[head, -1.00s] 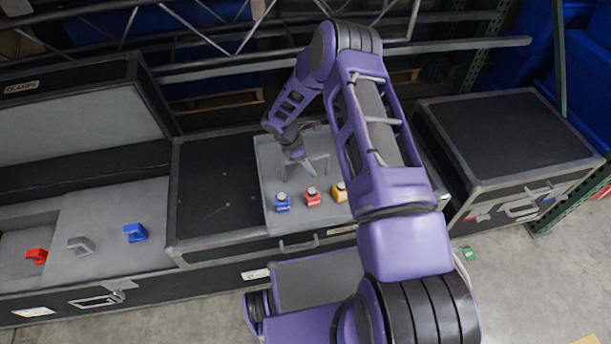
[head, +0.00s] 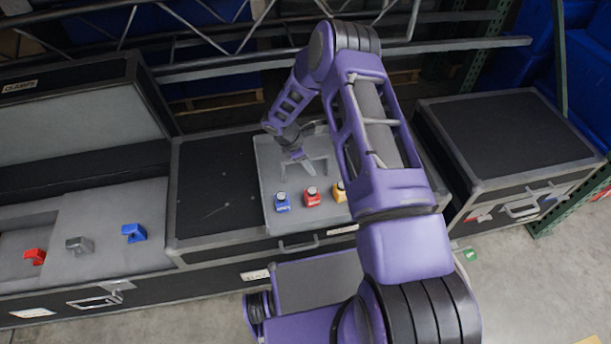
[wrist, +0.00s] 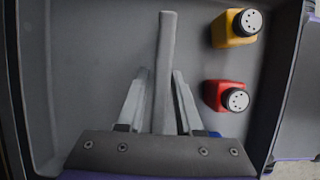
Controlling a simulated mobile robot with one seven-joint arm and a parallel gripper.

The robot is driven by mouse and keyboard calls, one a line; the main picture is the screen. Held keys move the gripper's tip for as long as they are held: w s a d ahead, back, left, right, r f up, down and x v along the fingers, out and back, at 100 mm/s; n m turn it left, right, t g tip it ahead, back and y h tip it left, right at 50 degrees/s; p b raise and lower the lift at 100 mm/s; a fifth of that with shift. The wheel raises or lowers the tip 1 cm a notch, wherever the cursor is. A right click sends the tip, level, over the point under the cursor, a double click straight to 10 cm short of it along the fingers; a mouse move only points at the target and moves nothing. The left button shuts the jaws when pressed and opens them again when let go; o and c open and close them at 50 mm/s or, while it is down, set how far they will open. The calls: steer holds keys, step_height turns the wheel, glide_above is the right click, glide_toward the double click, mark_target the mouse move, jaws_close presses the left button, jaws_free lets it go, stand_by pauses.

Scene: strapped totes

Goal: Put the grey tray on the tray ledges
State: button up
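The grey tray (head: 270,203) lies at the middle case and carries a blue bottle (head: 282,201), a red bottle (head: 312,196) and a yellow bottle (head: 340,191) along its front. A grey handle bar (wrist: 167,45) stands up from it. My gripper (head: 300,160) is down at the handle. In the wrist view, my gripper's two fingers (wrist: 158,95) are apart, one on each side of the bar, with a narrow gap on the left. Contact on the right is hard to judge. I cannot make out the tray ledges with certainty.
The open CLAMPS case (head: 100,205) at left has a grey surface with a blue clamp (head: 134,232), a grey clamp (head: 79,244) and a red clamp (head: 35,256) at a recess. A black lid (head: 210,190) is bare left of the tray. A closed case (head: 505,130) stands right.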

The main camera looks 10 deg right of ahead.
jaws_close()
steer(key=shift+r, duration=0.1)
stand_by(1.0)
